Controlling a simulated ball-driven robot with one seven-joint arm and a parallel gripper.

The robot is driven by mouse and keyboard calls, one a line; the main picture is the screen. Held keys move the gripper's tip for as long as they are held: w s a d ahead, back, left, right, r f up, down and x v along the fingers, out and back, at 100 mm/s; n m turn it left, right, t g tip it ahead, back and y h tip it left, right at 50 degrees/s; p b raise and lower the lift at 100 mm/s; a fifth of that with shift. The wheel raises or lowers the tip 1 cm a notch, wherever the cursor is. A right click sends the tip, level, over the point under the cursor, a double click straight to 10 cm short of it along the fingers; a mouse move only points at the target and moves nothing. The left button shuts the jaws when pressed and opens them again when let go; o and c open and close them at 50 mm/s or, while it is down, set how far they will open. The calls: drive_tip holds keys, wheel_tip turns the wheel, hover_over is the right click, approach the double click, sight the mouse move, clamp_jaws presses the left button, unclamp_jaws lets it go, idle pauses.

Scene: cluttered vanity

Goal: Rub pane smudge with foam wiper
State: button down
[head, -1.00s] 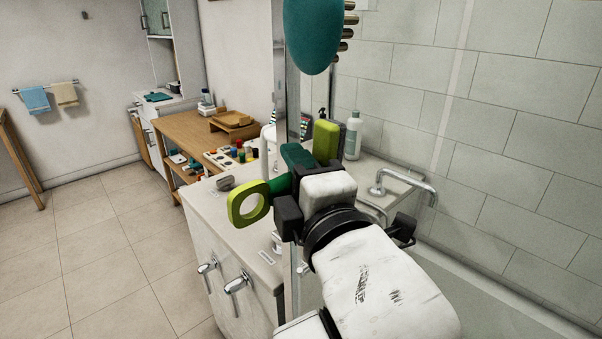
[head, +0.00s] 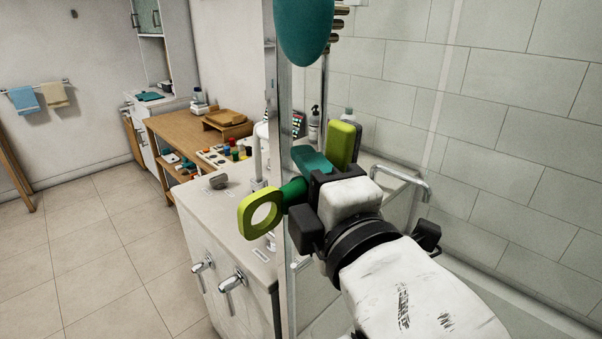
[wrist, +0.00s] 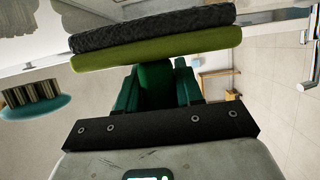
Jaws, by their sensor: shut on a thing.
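The foam wiper has a lime and dark grey pad (head: 342,143), a green handle and a lime ring (head: 260,214) at its end. My gripper (head: 308,180) is shut on the wiper's handle. In the wrist view the lime and grey pad (wrist: 155,45) spans the top, beyond the green fingers and handle (wrist: 155,88). The glass pane shows as a clear sheet with an upright metal edge (head: 283,110) beside my gripper. I cannot tell whether the pad touches the pane. I cannot make out the smudge clearly.
A teal brush (head: 305,30) hangs above my gripper; its bristles also show in the wrist view (wrist: 32,95). A white counter (head: 225,215) with small items stands to the left. Open floor lies at far left.

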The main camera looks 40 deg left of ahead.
drive_tip(key=shift+d, duration=0.3)
drive_tip(key=shift+b, duration=0.35)
drive_tip(key=shift+r+p, duration=0.35)
drive_tip(key=shift+r, duration=0.15)
drive_tip(key=shift+a, duration=2)
drive_tip(key=shift+d+b, duration=0.35)
drive_tip(key=shift+d, duration=1.7)
drive_tip(key=shift+a, duration=2)
drive_tip(key=shift+d, duration=2)
drive_tip(key=shift+a, duration=0.8)
